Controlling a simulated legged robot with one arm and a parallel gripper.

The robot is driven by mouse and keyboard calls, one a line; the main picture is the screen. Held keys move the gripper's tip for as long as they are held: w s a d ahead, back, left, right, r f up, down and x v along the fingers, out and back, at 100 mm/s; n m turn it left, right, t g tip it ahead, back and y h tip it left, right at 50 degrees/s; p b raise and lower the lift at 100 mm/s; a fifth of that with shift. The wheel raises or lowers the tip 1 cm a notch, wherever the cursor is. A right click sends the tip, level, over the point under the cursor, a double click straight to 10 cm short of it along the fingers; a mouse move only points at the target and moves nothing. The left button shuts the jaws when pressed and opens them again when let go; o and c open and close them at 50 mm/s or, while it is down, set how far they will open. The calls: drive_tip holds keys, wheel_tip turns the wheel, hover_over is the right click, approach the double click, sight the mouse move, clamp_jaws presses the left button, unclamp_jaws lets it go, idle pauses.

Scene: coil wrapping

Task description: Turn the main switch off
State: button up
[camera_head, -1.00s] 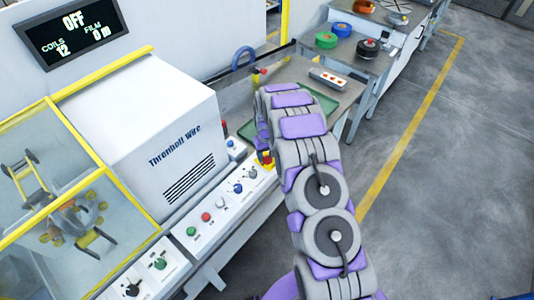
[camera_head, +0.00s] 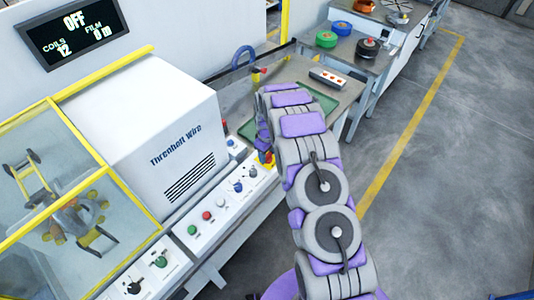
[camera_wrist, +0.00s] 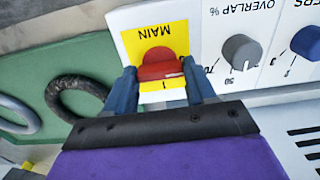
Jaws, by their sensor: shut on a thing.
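The main switch (camera_wrist: 160,66) is a red knob on a yellow plate labelled MAIN, upside down in the wrist view. My gripper (camera_wrist: 163,80) has its two blue fingers on either side of the red knob, shut on it. In the head view my gripper (camera_head: 265,156) is at the right end of the control panel, mostly hidden behind my arm. The yellow plate (camera_head: 266,167) shows only in part there. The display (camera_head: 73,30) reads OFF, COILS 12, FILM 0 m.
The panel (camera_head: 213,222) carries several knobs and buttons left of the switch. A grey overlap knob (camera_wrist: 241,51) and a blue knob (camera_wrist: 307,42) sit close beside it. A green mat (camera_wrist: 40,92) with dark and grey rings lies on the other side. Open floor (camera_head: 440,190) is at right.

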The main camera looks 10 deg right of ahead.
sight(267, 155)
drive_tip(key=shift+w+r, duration=0.15)
drive_tip(key=shift+w, duration=0.05)
drive_tip(key=o, duration=1)
drive_tip(key=shift+s, duration=0.1)
drive_tip(key=shift+o, duration=0.2)
wheel_tip(267, 155, up, 17)
drive_tip(key=p, duration=0.1)
drive_tip(key=shift+a, duration=0.1)
